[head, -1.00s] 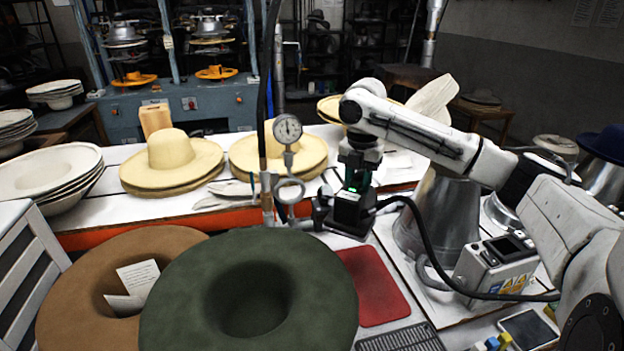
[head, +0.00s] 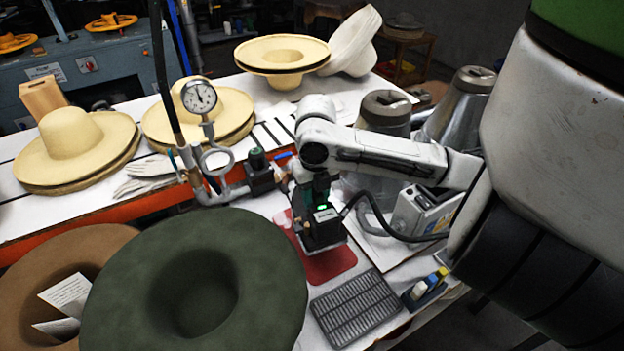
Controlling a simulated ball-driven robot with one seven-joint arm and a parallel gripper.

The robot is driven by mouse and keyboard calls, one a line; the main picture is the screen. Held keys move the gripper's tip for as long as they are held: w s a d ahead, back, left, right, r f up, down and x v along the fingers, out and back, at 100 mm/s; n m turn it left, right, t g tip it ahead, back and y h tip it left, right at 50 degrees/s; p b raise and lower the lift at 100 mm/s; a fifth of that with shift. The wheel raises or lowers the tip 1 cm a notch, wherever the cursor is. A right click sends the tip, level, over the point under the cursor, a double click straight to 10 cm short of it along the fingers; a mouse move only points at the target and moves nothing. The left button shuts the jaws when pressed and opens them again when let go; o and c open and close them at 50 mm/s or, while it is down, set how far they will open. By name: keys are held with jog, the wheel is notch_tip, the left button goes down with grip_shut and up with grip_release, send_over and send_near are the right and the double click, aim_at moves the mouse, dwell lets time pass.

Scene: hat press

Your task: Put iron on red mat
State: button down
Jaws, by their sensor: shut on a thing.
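The red mat (head: 334,264) lies on the white table, right of the green hat, with its back part covered from view. My gripper (head: 320,217) points down over the mat's back half, its green light showing. It is shut on the iron (head: 322,240), a dark shape low over the mat. The fingers and much of the iron are hard to tell apart, and I cannot tell whether the iron touches the mat.
A green hat (head: 255,250) and a brown hat (head: 30,275) fill the front left. A dark ribbed grate (head: 355,307) lies in front of the mat. A gauge (head: 199,97) stands behind to the left. A grey control box (head: 425,212) and metal cones stand right.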

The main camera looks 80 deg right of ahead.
jog(key=shift+f+b, duration=3.1)
jog(key=shift+f, duration=1)
jog(key=shift+f, duration=0.15)
jog(key=c, duration=0.7)
grip_release()
jog(key=shift+a+f, duration=0.1)
jog(key=shift+f, duration=0.1)
notch_tip(320, 180, up, 11)
jog(key=shift+r, duration=0.1)
